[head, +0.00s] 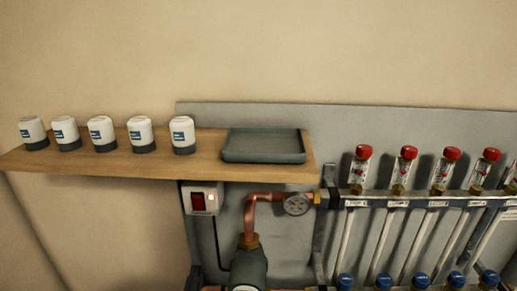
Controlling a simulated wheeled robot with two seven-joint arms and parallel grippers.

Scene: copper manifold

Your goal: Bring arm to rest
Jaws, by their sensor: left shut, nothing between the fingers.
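Neither of my grippers shows in the head view, and no part of my arms can be made out. Several white caps with dark bases stand upright in a row on a wooden shelf (205,169). The leftmost cap (33,132) is near the shelf's left end and the rightmost cap (182,135) is left of the tray. A shallow dark grey tray (263,157) lies on the shelf's right part and looks empty.
Below the shelf are a red switch box (203,199), a copper pipe (250,212), a gauge (296,204) and a dark green pump body (248,268). At right, a manifold rail (425,199) carries several red-capped flow meters (404,170). Blue caps (383,281) line the bottom edge.

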